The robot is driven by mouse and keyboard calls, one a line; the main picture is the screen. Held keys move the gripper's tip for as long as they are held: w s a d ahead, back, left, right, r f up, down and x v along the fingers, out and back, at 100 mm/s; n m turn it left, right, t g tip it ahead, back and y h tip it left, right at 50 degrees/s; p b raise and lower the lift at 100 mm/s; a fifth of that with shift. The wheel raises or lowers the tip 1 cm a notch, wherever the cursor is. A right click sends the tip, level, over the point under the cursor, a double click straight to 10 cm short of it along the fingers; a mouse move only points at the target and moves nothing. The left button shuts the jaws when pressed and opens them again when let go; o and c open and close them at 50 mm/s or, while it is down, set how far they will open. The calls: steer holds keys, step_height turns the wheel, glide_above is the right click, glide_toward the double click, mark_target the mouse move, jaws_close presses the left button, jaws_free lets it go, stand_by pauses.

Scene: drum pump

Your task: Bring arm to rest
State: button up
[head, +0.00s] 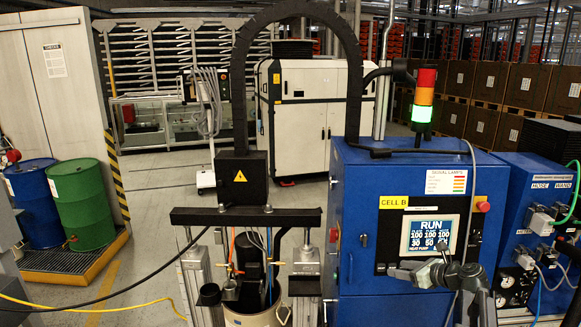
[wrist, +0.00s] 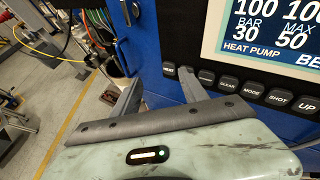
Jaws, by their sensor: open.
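My gripper (head: 432,272) is in front of the lower edge of the control panel on the blue cabinet (head: 352,225). It also shows in the wrist view (wrist: 160,88), with its two fingers spread apart and nothing between them. My arm comes up from the lower right in the head view. The panel screen (head: 430,237) reads RUN, with HEAT PUMP below; the gripper covers part of the panel under it.
The drum pump (head: 255,272) stands left of the cabinet under a dark crossbar (head: 245,217). A signal lamp (head: 424,100) shows green. Blue (head: 32,200) and green (head: 88,200) drums stand at the left. Cables cross the floor at lower left; open floor lies behind the pump.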

steer(key=s+a+f+n+g+b, duration=0.1)
steer(key=s+a+f+n+g, duration=0.3)
steer(key=a, duration=0.6)
steer(key=s+a+f+n+g+b, duration=0.1)
steer(key=a+f+n+b, duration=0.1)
steer(key=a+f+n, duration=0.6)
steer(key=s+a+f+n+g+b, duration=0.1)
steer(key=s+a+f+n+g, duration=0.15)
steer(key=a, duration=0.95)
steer(key=s+d+f+n+g+h, duration=0.1)
steer(key=s+d+f+n+h, duration=0.1)
steer(key=s+n, duration=0.3)
steer(key=s+d+f+n+g+h, duration=0.1)
steer(key=s+d+n+h, duration=0.3)
steer(key=n, duration=0.6)
steer(key=shift+s+f+g, duration=0.35)
steer(key=shift+s+g, duration=0.2)
steer(key=shift+g, duration=0.2)
